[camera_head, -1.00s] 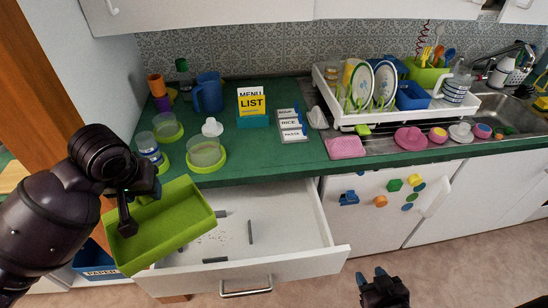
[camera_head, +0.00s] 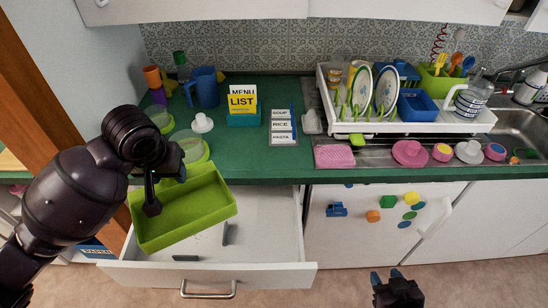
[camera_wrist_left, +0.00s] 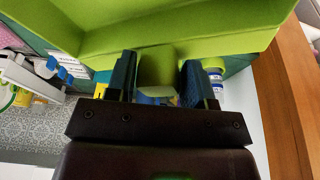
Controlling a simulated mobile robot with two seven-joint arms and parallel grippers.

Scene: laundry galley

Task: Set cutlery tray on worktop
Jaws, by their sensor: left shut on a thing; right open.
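The green cutlery tray (camera_head: 190,213) is tilted in the air over the open drawer, in front of the worktop's front edge. My left gripper (camera_head: 152,190) is shut on its left wall. In the left wrist view the tray (camera_wrist_left: 220,30) fills the top, with the gripper's fingers (camera_wrist_left: 157,80) on either side of its wall. The dark green worktop (camera_head: 250,165) lies behind the tray. My right gripper (camera_head: 385,285) is open and empty in front of the cupboards, low in the head view.
The open white drawer (camera_head: 210,276) juts out below the tray. On the worktop stand a blue jug (camera_head: 203,88), a menu list box (camera_head: 243,105), label cards (camera_head: 283,127) and a dish rack (camera_head: 410,120). The worktop's front middle strip is clear.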

